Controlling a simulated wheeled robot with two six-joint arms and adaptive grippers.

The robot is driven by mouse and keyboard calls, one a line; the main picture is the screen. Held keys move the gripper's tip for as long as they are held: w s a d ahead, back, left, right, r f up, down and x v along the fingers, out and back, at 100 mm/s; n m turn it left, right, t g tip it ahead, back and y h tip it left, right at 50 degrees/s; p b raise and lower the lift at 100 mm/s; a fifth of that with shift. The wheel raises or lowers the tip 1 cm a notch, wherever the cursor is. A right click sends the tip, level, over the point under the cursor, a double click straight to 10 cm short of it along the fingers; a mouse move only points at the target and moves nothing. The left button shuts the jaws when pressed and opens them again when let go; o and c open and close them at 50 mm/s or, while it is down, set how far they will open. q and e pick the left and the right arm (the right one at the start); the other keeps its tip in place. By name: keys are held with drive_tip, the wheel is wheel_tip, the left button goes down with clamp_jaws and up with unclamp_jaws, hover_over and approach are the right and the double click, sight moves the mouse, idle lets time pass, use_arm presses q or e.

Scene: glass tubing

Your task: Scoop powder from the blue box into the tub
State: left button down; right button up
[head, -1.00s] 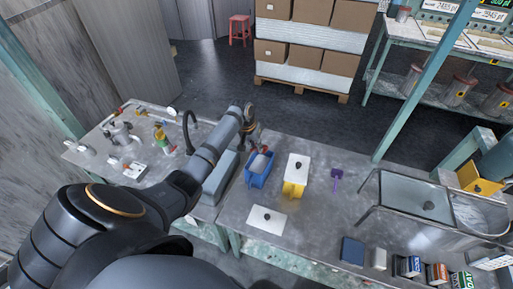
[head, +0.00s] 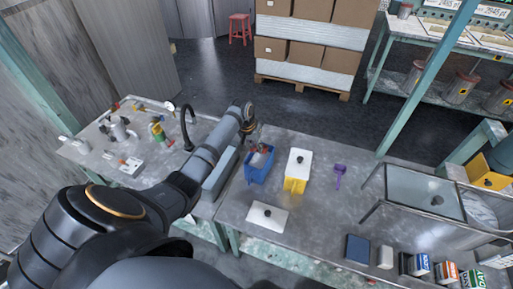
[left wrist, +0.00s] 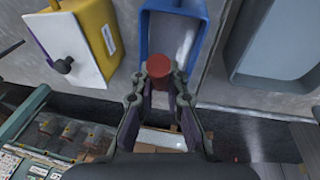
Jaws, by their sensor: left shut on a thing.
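The blue box (head: 257,177) stands open on the table with pale powder (head: 259,161) inside. My left gripper (head: 257,143) is at its far edge. It is shut on a red-ended thing (left wrist: 158,66), seen end-on between the fingertips in the left wrist view, where the gripper (left wrist: 159,80) overlaps the near edge of the blue box (left wrist: 145,30). The rest of the held thing is hidden, so I cannot tell its shape. A grey-blue open tub (head: 213,186) stands left of the blue box; it also shows in the left wrist view (left wrist: 240,72). My right gripper is not in view.
A yellow box with a white lid (head: 298,160) stands right of the blue box. A purple scoop (head: 340,170) lies farther right. A white lid (head: 268,215) lies in front. A black curved spout (head: 186,128) rises behind the tub. A glass tank (head: 425,190) stands at right.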

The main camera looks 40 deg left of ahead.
use_arm(q)
drive_tip(key=shift+f+b, duration=1.1)
drive_tip(key=shift+f, duration=1.5)
wheel_tip(320, 180, up, 9)
drive_tip(key=p, duration=1)
drive_tip(key=shift+r, duration=0.15)
